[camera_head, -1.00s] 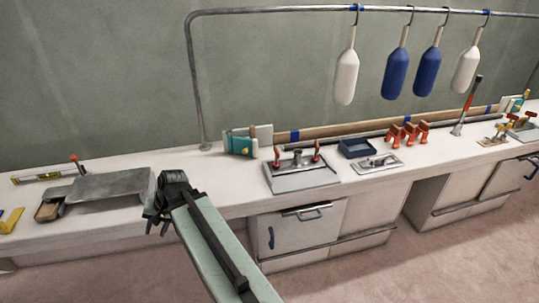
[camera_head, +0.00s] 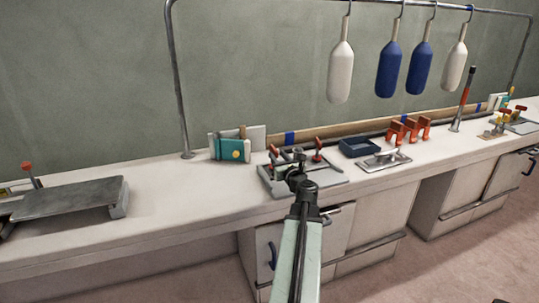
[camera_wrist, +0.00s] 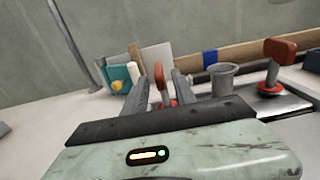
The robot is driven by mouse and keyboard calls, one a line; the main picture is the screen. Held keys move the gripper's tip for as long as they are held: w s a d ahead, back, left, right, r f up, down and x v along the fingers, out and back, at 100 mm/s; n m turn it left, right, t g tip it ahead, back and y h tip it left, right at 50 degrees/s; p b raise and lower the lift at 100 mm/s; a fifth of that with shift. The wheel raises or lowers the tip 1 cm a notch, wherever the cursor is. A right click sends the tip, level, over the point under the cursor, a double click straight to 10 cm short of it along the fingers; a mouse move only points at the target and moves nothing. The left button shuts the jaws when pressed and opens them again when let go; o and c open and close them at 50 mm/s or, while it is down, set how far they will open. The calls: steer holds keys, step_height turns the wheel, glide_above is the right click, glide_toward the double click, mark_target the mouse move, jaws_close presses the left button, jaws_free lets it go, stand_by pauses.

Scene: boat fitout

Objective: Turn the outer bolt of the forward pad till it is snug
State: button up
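A grey plate (camera_head: 315,187) with two red-handled clamps lies on the bench, with a dark fitting between the clamps. I cannot tell whether it is the forward pad, and I make out no bolt clearly. My gripper (camera_head: 294,172) is over the plate's left part and hides some of it. In the wrist view my gripper (camera_wrist: 160,84) is open, its two grey fingers apart. A red clamp handle (camera_wrist: 159,76) shows between the fingers, apparently beyond them and not gripped. A grey flanged cylinder (camera_wrist: 222,76) stands right of the fingers, and the other red handle (camera_wrist: 280,50) is further right.
Teal and white boxes (camera_head: 232,149) stand behind left. A dark blue tray (camera_head: 359,147), a metal plate with a handle (camera_head: 384,160) and orange clamps (camera_head: 408,131) are to the right. A grey raised slab (camera_head: 70,199) is at left. Bottle-shaped fenders (camera_head: 390,69) hang above.

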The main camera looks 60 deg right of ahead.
mark_target(271, 147)
steer(key=x, duration=0.8)
steer(key=shift+s, duration=0.1)
jaws_close()
